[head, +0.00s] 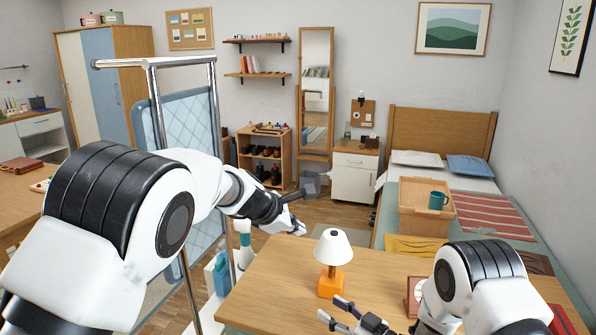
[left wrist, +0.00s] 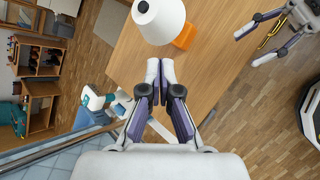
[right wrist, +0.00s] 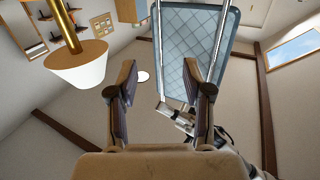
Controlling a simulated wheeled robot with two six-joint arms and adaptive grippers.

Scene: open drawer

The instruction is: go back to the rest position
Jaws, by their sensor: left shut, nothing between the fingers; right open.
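My left gripper (head: 297,229) is over the left part of the wooden desk (head: 275,275), left of the lamp. In the left wrist view (left wrist: 161,72) its fingers are together with nothing between them, just below the lamp's white shade in the picture. My right gripper (head: 335,309) is low at the front of the desk, near the lamp's orange base. In the right wrist view (right wrist: 160,82) its fingers stand wide apart and empty. That camera looks up towards the ceiling.
The lamp (head: 333,248) stands upright between my grippers; its shade (right wrist: 78,66) is near the right gripper. A chrome-framed rack with a blue quilted panel (head: 190,120) is behind my left arm. A bed with a wooden tray (head: 423,226) and teal mug (head: 438,200) lies beyond.

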